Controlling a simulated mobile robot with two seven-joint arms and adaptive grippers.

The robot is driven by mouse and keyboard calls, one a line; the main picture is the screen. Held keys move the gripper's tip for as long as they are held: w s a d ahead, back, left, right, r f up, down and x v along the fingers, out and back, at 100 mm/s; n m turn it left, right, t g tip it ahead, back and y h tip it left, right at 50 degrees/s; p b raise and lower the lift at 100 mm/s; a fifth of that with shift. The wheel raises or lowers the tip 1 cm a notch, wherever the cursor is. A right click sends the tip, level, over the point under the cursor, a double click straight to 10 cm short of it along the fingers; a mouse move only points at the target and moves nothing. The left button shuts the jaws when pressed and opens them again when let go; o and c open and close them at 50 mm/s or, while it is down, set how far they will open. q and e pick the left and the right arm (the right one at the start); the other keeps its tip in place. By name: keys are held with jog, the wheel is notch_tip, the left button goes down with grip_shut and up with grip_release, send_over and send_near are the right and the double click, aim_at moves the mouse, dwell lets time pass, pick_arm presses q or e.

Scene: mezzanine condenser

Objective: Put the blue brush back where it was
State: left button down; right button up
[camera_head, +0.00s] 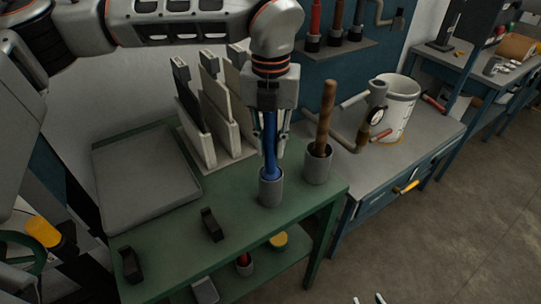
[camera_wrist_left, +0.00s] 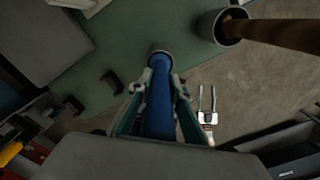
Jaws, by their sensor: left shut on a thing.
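The blue brush (camera_head: 270,148) stands nearly upright at a grey cup (camera_head: 271,190) near the front edge of the green table. Its lower end meets the cup's mouth and is hidden there. My left gripper (camera_head: 271,150) is above the cup, shut on the blue brush. In the left wrist view the brush (camera_wrist_left: 160,95) runs between the fingers toward the cup (camera_wrist_left: 158,49). Only the fingertips of my right gripper (camera_head: 369,299) show at the bottom of the head view. In the left wrist view it (camera_wrist_left: 207,98) is low over the floor, fingers apart and empty.
A second grey cup (camera_head: 318,168) with a brown wooden handle (camera_head: 325,115) stands close right. A grey tray (camera_head: 146,190), upright slotted boards (camera_head: 205,125) and black brackets (camera_head: 212,225) share the green table (camera_head: 180,240). A white bucket (camera_head: 399,105) stands on the grey bench.

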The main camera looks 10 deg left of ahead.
aim_at(271, 158)
pick_arm(q)
jog(key=shift+f, duration=1.9)
jog(key=c, duration=1.9)
grip_release()
jog(key=shift+f, duration=0.1)
notch_tip(271, 158, up, 12)
jog(key=shift+r, duration=0.15)
